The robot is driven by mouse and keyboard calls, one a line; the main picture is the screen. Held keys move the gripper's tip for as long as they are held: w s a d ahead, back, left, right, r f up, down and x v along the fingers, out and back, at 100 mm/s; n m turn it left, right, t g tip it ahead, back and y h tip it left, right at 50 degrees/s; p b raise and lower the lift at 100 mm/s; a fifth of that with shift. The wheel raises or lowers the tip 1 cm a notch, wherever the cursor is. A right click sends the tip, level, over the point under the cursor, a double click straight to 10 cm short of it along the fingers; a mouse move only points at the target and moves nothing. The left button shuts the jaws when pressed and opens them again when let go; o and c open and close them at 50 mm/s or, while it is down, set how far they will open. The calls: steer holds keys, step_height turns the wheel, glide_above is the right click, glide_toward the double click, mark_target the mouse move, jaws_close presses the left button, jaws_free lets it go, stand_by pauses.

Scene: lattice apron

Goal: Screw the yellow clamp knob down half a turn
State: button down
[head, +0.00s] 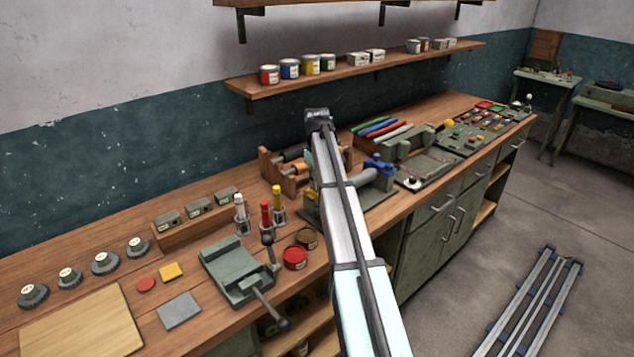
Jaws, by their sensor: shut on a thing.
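A small yellow piece (311,194) shows at the left edge of my arm, on a green fixture mostly hidden behind the arm. It may be the clamp knob; too little shows to tell. To the right of my arm, a grey pipe (361,179) and a blue part (378,163) stand on the same fixture's base (368,206). Another round yellow knob (449,123) stands farther back, by the control panels. My arm rises across the middle of the head view to a dark joint above the bench. My gripper and whatever it holds are hidden.
A green vise (237,271) sits at the bench's front, near red (294,258) and brown tins. Upright coloured-handled tools (265,213) and a wooden rack (282,174) are left of my arm. A shelf (350,70) with cans hangs above. Floor at right has rails (530,305).

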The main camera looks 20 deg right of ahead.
steer(key=m, duration=0.7)
steer(key=shift+f, duration=0.1)
steer(key=m, duration=0.4)
steer(key=shift+b, duration=0.3)
steer(key=m, duration=1.2)
steer(key=shift+m, duration=0.3)
steer(key=m, duration=0.3)
steer(key=shift+m, duration=2)
